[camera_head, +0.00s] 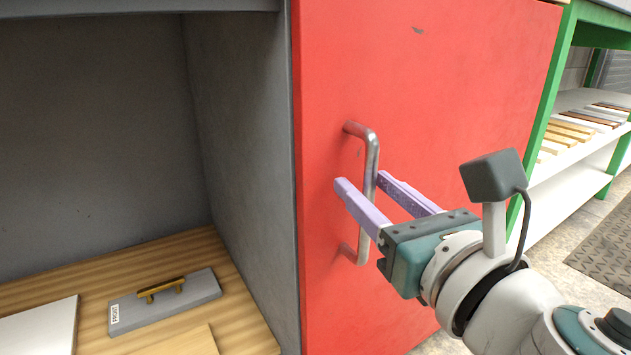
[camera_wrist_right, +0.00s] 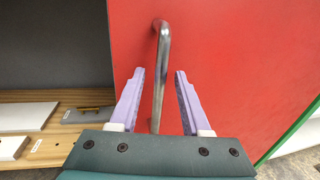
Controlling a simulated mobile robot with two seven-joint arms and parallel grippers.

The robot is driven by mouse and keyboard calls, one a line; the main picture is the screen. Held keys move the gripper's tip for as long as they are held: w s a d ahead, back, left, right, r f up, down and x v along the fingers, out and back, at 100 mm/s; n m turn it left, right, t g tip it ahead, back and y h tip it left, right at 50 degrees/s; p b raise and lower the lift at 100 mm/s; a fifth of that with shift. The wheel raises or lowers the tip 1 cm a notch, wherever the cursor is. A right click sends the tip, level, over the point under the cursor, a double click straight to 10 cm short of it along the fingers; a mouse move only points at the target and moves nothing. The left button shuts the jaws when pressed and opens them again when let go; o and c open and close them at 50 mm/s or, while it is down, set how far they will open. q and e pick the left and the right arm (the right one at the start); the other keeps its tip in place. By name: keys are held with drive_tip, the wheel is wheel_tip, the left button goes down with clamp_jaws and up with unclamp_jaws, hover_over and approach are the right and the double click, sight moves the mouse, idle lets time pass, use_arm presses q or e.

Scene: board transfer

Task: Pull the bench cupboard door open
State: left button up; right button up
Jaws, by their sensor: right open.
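The red cupboard door (camera_head: 430,80) stands to the right of an open grey compartment in the head view. A vertical metal bar handle (camera_head: 370,165) is fixed near its left edge. My right gripper (camera_head: 362,182) is open, with its two purple fingers on either side of the handle bar. The right wrist view shows the handle (camera_wrist_right: 161,75) between the fingertips of the gripper (camera_wrist_right: 160,72), with gaps on both sides. The red door (camera_wrist_right: 230,50) fills most of that view. My left gripper is not in view.
The open compartment's wooden floor (camera_head: 235,305) holds a grey board (camera_head: 205,288) with a brass handle and a white board (camera_head: 40,328). At the right stands a green-framed rack (camera_head: 545,130) with wooden strips on its shelf. A dark mat (camera_head: 610,245) lies on the floor.

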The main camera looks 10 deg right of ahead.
drive_tip(key=shift+w, duration=0.35)
clamp_jaws()
idle(1.2)
